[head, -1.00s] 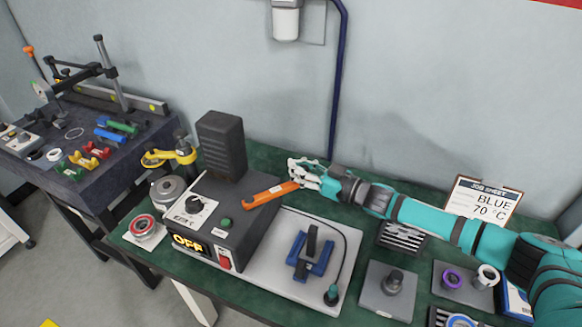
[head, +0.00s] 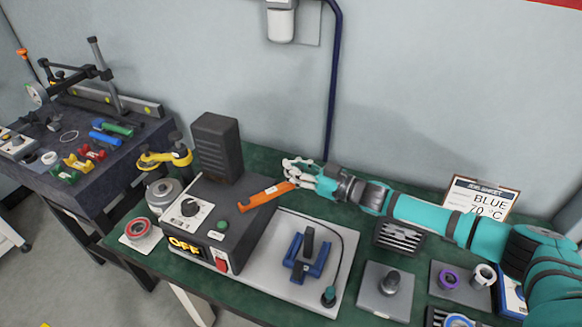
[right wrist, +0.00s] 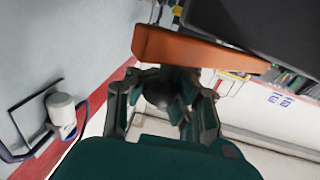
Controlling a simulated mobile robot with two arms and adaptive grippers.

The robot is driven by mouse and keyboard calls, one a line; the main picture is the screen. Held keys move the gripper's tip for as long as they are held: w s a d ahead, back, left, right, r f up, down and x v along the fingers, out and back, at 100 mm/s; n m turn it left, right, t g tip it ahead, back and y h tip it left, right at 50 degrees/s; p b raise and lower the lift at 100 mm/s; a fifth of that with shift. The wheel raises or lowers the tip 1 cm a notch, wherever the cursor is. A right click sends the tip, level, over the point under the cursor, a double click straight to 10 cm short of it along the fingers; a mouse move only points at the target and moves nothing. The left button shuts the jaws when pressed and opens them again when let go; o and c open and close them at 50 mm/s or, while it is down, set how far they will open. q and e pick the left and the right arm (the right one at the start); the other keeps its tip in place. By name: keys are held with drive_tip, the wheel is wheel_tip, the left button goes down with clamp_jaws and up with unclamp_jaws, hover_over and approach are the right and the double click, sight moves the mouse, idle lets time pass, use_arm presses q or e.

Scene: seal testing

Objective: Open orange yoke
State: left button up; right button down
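The orange yoke (head: 262,196) is a flat orange bar lying across the right top edge of the dark heater box (head: 205,222). My right gripper (head: 290,172) is at the yoke's right end, above the back of the bench. In the right wrist view the yoke (right wrist: 190,50) crosses just in front of my fingertips (right wrist: 165,76). The fingers are apart, and I see no clear grip on the bar; whether they touch it is hard to tell. My left gripper is not in view.
A tall black block (head: 216,148) stands behind the box. A blue fixture (head: 307,255) sits on the light plate to the right. A job sheet (head: 482,197) and small stands fill the right side. A yellow-handled tool (head: 165,159) is at the left.

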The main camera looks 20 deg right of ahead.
drive_tip(key=shift+w+d+r, duration=0.25)
drive_tip(key=shift+w+d, duration=0.05)
drive_tip(key=shift+d, duration=0.2)
drive_tip(key=c, duration=1.2)
unclamp_jaws()
drive_tip(key=shift+d+f, duration=0.1)
drive_tip(key=shift+d, duration=0.1)
drive_tip(key=shift+o, duration=0.8)
drive_tip(key=shift+s, duration=0.1)
drive_tip(key=shift+a+f, duration=0.1)
drive_tip(key=shift+s, duration=0.3)
drive_tip(key=v, duration=0.7)
